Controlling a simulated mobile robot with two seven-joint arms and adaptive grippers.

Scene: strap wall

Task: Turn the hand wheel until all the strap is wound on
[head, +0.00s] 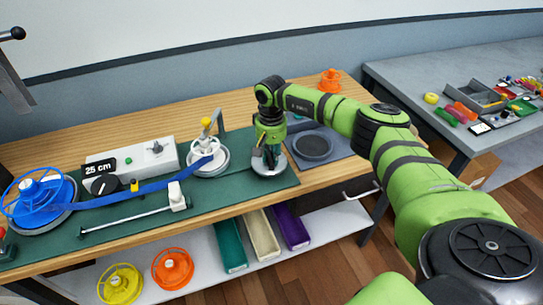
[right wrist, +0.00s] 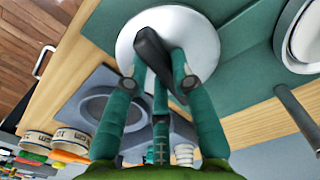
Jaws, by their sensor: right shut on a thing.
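My right gripper (head: 268,156) is over the pale round hand wheel (head: 278,168) at the right of the green mat. In the right wrist view, my gripper fingers (right wrist: 158,72) are shut on the wheel's dark handle (right wrist: 152,48), above its pale disc (right wrist: 190,20). The blue strap (head: 140,190) runs from a blue reel (head: 40,203) at the left to a pale spool (head: 222,162) with a yellow knob, left of my gripper. Some blue strap shows on this spool. My left gripper is out of view.
A rod with a white block (head: 177,197) lies in front. A grey tray (head: 325,152) is right of the wheel. Yellow (head: 120,284) and orange (head: 172,268) reels sit on the lower shelf.

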